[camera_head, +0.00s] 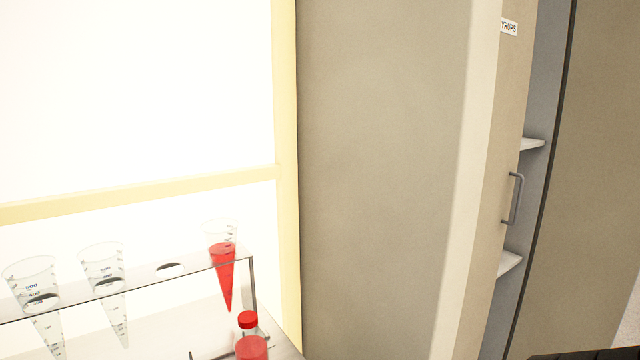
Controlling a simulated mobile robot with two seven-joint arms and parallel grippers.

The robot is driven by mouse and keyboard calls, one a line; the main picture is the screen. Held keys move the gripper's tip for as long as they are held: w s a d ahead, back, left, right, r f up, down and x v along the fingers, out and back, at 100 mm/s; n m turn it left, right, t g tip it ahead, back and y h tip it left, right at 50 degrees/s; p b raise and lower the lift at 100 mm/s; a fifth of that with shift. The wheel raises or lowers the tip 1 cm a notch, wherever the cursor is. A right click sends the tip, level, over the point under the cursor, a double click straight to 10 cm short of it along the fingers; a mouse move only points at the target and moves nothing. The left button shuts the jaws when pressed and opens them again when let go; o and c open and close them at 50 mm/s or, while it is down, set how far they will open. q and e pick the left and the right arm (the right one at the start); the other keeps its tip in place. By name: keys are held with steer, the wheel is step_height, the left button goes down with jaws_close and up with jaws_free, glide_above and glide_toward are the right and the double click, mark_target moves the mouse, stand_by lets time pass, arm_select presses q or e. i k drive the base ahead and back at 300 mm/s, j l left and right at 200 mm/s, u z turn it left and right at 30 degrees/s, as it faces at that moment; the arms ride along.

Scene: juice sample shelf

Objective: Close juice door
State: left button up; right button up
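A tall beige door (511,120) stands at the right, seen nearly edge-on. It carries a partly cut-off label (509,27) that reads "YRUPS" and a grey bar handle (514,198). The door stands ajar, and a grey cabinet interior (548,100) with white shelves (509,264) shows beside it. No label reading juice is visible. Neither of my grippers can be made out. A dark shape (585,355) cuts into the bottom right edge, and I cannot tell what it is.
A clear rack (130,292) with graduated cones stands at the lower left. One cone (222,270) holds red liquid, and a red-capped bottle (250,345) stands below it. A bright window with a yellow frame (286,120) lies behind. A brown panel (590,170) borders the right.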

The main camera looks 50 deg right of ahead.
mark_target(583, 274)
steer(key=k+l, duration=0.2)
steer(key=l, duration=0.3)
steer(key=k+l, duration=0.2)
steer(key=l, duration=0.3)
steer(key=k+l, duration=0.2)
steer(key=l, duration=0.3)
steer(key=k+l, duration=0.25)
steer(key=l, duration=0.25)
steer(key=k+l, duration=0.2)
steer(key=l, duration=0.3)
steer(key=k+l, duration=0.2)
steer(key=l, duration=0.3)
steer(key=k+l, duration=0.2)
steer(key=l, duration=0.3)
steer(key=k+l, duration=0.2)
steer(key=l, duration=0.3)
steer(key=k+l, duration=0.1)
steer(key=l, duration=0.4)
steer(key=k+l, duration=0.1)
steer(key=l, duration=0.35)
steer(key=i+l, duration=0.1)
steer(key=l, duration=0.45)
steer(key=i+l, duration=0.1)
steer(key=l, duration=0.5)
steer(key=i+l, duration=0.1)
steer(key=l, duration=0.45)
